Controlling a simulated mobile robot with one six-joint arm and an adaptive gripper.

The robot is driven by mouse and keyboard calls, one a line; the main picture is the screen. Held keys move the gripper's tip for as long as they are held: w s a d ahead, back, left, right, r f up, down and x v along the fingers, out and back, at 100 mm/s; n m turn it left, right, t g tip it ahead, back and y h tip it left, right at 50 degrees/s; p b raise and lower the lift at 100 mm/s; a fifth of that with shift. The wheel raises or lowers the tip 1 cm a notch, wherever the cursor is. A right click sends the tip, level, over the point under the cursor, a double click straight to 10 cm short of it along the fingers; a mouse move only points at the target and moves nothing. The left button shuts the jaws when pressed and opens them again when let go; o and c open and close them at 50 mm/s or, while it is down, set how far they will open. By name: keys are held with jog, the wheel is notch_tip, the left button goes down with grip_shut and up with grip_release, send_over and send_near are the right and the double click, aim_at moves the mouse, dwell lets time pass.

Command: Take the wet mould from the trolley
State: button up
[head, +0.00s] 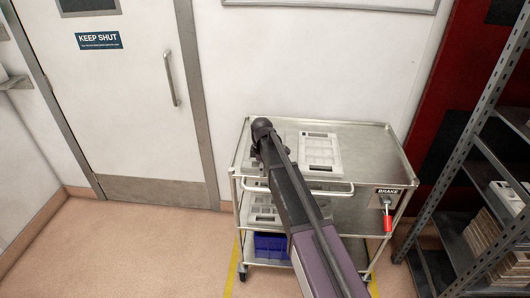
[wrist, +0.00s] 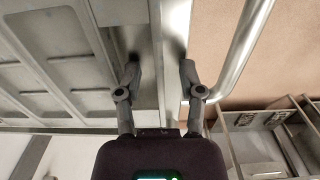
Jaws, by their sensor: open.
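Another mould there is mostly hidden behind my arm, at the left of the shelf. I cannot tell by look which one is wet. My gripper (wrist: 159,75) is open and empty in the wrist view, over the trolley's edge. A grey gridded mould (wrist: 48,72) fills the left of that view, beside the left finger and apart from it.
The trolley's push handle (wrist: 240,50) runs close right of my fingers. A red brake lever (head: 387,222) hangs at its front right. Lower shelves hold more moulds (head: 264,209) and a blue bin (head: 270,245). A metal rack (head: 462,165) stands right; the floor at left is clear.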

dwell(0.5)
grip_shut()
